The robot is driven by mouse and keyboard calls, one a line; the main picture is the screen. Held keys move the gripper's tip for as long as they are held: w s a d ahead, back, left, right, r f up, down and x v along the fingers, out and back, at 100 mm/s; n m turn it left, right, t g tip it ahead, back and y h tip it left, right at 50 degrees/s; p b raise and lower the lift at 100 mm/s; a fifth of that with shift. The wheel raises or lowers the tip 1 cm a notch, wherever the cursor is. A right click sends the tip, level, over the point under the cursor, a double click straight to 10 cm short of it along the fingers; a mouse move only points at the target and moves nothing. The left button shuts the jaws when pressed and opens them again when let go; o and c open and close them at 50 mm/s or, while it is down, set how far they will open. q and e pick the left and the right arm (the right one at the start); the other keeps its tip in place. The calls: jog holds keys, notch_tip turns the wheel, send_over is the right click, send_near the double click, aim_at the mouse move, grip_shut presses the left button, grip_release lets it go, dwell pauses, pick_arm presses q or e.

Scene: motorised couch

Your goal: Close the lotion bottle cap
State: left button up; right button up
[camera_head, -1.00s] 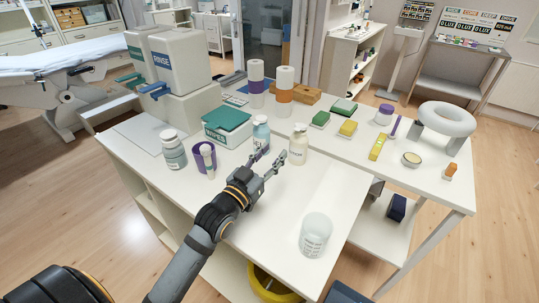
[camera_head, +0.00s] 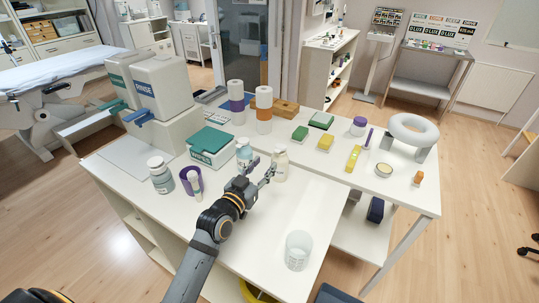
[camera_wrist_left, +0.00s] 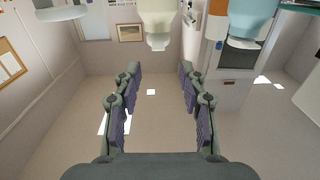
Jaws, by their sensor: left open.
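A cream bottle (camera_head: 281,165) with a pale cap stands upright on the white table; I take it as the lotion bottle, but its label is too small to read. Whether its cap is fully closed cannot be told. My left gripper (camera_head: 264,168) is open and empty, its fingers just in front of and left of this bottle, apparently apart from it. In the left wrist view the cream bottle (camera_wrist_left: 158,12) appears upside down at the top, beyond the spread fingers (camera_wrist_left: 155,92). My right gripper is out of view.
A blue bottle (camera_head: 244,155) stands close left of the gripper. A teal-lidded box (camera_head: 212,142), a purple cup (camera_head: 190,180) and a white jar (camera_head: 161,175) stand further left. A clear beaker (camera_head: 298,251) stands at the front right. The table between beaker and bottles is clear.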

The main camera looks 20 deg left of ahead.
aim_at(276, 152)
pick_arm(q)
jog(key=w, duration=0.4)
jog(key=w+d, duration=0.1)
jog(key=w, duration=0.1)
jog(key=shift+w+d, duration=0.1)
jog(key=shift+w, duration=0.15)
grip_shut()
